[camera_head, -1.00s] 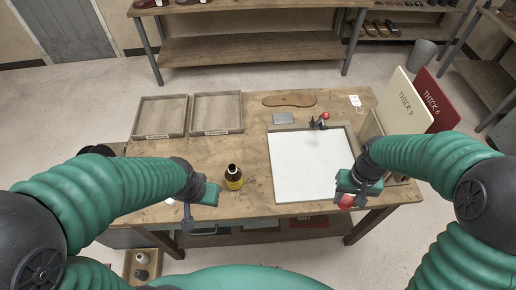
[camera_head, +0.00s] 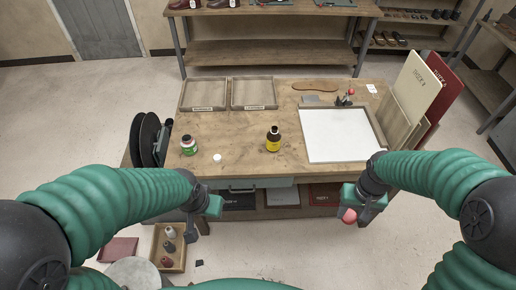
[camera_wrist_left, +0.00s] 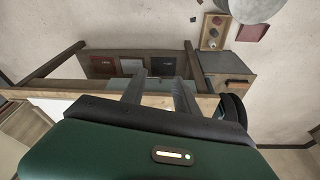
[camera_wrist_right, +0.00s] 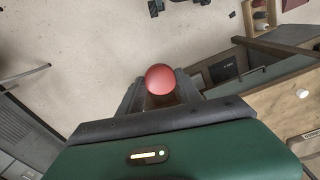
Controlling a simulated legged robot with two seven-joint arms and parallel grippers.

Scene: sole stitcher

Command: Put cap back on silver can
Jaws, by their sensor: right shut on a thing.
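My right gripper (camera_head: 352,212) is shut on a smooth red round piece (camera_head: 349,216), held in front of the table's near edge. The red piece also shows between the fingers in the right wrist view (camera_wrist_right: 160,80); I cannot tell whether it is the cap. My left gripper (camera_head: 205,222) is open, with nothing between its fingers in the left wrist view (camera_wrist_left: 158,95). I cannot single out a silver can with certainty.
On the table (camera_head: 240,130) stand a green-and-white bottle (camera_head: 189,146), a small white round piece (camera_head: 217,157) and a yellow-labelled bottle (camera_head: 273,140). A white-surfaced tray (camera_head: 340,135) lies on the right. Black discs (camera_head: 150,138) stand at the left end. Open floor lies before the table.

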